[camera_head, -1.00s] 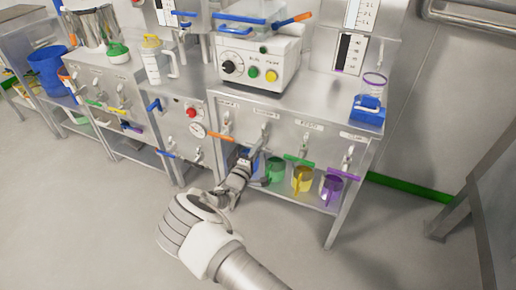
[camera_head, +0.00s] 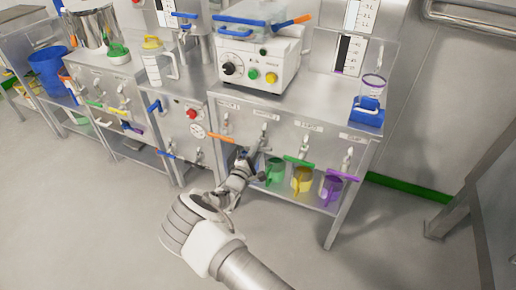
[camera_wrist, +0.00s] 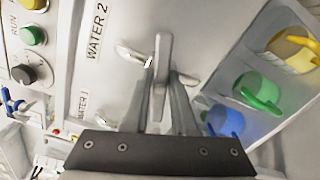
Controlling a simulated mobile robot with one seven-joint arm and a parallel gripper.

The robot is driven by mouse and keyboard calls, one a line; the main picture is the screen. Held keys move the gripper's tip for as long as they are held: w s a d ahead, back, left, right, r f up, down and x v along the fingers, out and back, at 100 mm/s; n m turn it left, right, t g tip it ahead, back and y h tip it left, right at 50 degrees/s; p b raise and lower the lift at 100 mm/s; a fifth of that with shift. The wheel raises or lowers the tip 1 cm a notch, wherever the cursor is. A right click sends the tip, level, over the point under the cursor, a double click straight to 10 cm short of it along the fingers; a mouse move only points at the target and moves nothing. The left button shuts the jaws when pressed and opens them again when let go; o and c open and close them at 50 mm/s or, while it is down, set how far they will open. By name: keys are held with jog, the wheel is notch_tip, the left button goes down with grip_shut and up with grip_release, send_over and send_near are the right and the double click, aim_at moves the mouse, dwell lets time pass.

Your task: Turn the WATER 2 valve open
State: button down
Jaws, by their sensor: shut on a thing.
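The WATER 2 valve is on the steel panel, its label (camera_wrist: 97,32) beside it in the wrist view. Its grey lever (camera_wrist: 162,55) runs up and down in that picture, roughly along the line of the lettering. My gripper (camera_wrist: 163,85) has one finger on each side of the lever and is shut on it. In the head view my gripper (camera_head: 243,162) is low at the bench front, beneath the second label from the left. The lever itself is largely hidden there behind my gripper.
A blue mug (camera_wrist: 225,120) shows in the wrist view. The floor in front is clear.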

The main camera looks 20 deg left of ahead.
jog(key=n, duration=1.3)
jog(key=shift+n, duration=0.4)
dwell(0.3)
jog(key=c, duration=0.7)
grip_release()
jog(key=shift+s+p, duration=0.1)
jog(key=shift+p, duration=0.2)
jog(key=s+p, duration=0.1)
jog(key=s, duration=0.4)
jog(key=s+a+p, duration=0.1)
jog(key=s, duration=0.5)
jog(key=s+p, duration=0.1)
jog(key=s, duration=0.5)
jog(key=shift+s+a, duration=0.1)
jog(key=shift+a, duration=0.05)
jog(key=shift+r, duration=0.1)
